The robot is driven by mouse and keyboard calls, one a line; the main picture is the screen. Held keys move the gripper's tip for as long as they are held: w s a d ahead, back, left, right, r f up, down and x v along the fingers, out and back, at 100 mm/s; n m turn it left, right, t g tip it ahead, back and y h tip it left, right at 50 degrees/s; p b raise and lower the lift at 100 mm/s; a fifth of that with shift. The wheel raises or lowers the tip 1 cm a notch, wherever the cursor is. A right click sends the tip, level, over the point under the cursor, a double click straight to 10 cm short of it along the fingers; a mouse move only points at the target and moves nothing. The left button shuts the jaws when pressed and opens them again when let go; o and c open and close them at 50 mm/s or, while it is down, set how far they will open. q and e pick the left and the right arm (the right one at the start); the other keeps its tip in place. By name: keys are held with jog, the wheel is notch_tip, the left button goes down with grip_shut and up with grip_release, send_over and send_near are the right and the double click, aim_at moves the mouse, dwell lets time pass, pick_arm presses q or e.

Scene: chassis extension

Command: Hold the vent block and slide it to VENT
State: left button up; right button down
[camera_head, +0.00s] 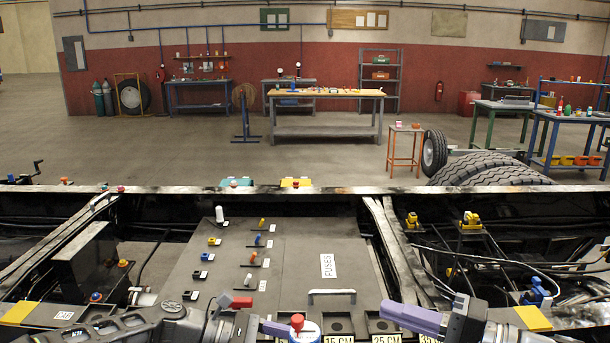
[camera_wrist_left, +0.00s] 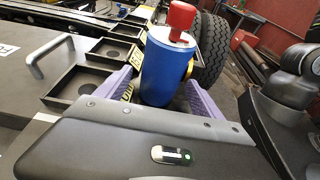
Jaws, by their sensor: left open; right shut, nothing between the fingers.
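A blue cylinder (camera_wrist_left: 163,72) with a red block-shaped top (camera_wrist_left: 181,20) and a yellow part on its side stands between the fingers of my left gripper (camera_wrist_left: 158,82) in the left wrist view. The gripper is open around it; I cannot tell whether either finger touches it. In the head view the red top (camera_head: 297,322) shows at the bottom edge, beside one purple left finger. No VENT lettering is readable, and I cannot tell for sure which part is the vent block. My right gripper (camera_head: 390,310) is shut and empty, right of the cylinder, above the labelled trays.
A red part (camera_head: 241,302) lies close to my left wrist. Square trays (camera_wrist_left: 82,84) with centimetre labels line the near edge. Chassis rails (camera_head: 400,250) and cables flank the panel.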

pick_arm(q)
jog(key=v, duration=1.1)
